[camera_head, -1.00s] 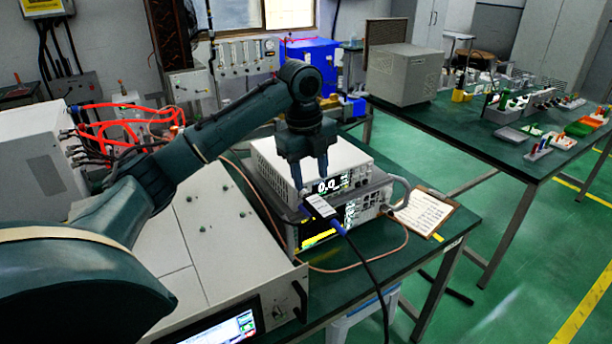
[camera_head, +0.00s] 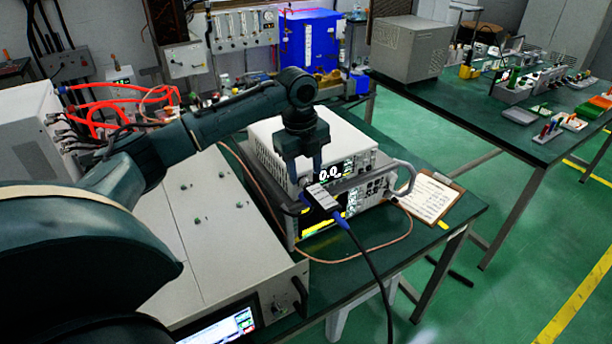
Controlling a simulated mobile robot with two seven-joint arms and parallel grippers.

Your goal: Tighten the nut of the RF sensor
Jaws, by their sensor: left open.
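The RF sensor (camera_head: 322,197) is a small white-labelled block with a blue end and a black cable hanging down. It sits in front of the stacked instruments, near the upper one's lit display. My left gripper (camera_head: 304,179) points down with its fingers apart at the sensor's rear end, where it meets the instrument. The nut is too small and too hidden by the fingers to make out. I cannot tell whether the fingers touch it. My right gripper is not in view.
A large beige cabinet (camera_head: 215,240) stands to the left, under my arm. A copper-coloured cable (camera_head: 372,249) loops over the green bench.

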